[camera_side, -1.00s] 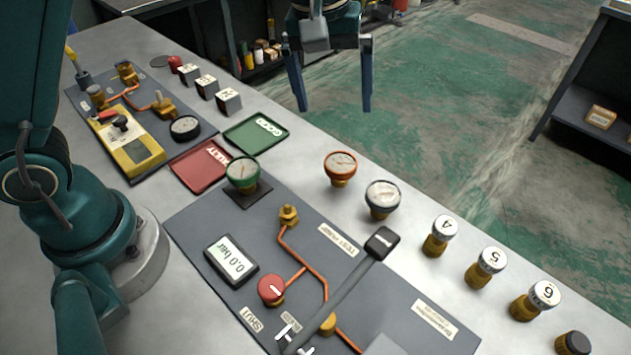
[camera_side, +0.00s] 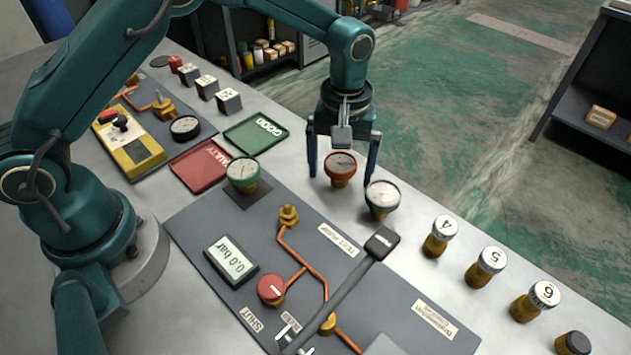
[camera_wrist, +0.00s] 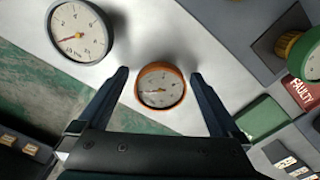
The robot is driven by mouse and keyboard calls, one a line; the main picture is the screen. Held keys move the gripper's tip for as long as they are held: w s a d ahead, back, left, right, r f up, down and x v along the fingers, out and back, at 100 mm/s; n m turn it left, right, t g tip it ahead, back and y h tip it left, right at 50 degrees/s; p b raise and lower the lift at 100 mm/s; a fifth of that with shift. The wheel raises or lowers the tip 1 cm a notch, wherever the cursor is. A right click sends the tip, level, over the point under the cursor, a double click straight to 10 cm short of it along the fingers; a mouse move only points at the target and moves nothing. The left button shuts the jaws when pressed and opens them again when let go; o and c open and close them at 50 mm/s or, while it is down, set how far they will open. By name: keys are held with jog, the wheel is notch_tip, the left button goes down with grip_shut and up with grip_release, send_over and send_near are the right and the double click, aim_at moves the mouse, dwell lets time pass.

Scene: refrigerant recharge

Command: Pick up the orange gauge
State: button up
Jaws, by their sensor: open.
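The orange gauge (camera_side: 341,165) stands upright on the grey table, with an orange rim, a pale dial and a brass base. In the wrist view the orange gauge (camera_wrist: 161,86) sits between the two fingers. My gripper (camera_side: 341,178) is open and lowered over it, with one finger to its left and one to its right. In the wrist view my gripper (camera_wrist: 160,75) shows gaps on both sides of the gauge. The right finger comes down close to the white-dial gauge (camera_side: 382,197); I cannot tell whether they touch.
A green gauge (camera_side: 242,174) stands to the left on the dark panel (camera_side: 200,215). Red FAULTY (camera_side: 205,168) and green GOOD (camera_side: 255,136) trays lie behind it. Numbered caps such as 4 (camera_side: 444,228) line the right edge. A black-ended lever (camera_side: 382,242) crosses the panel.

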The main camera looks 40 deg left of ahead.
jog(key=c, duration=1.4)
jog(key=shift+r, duration=0.1)
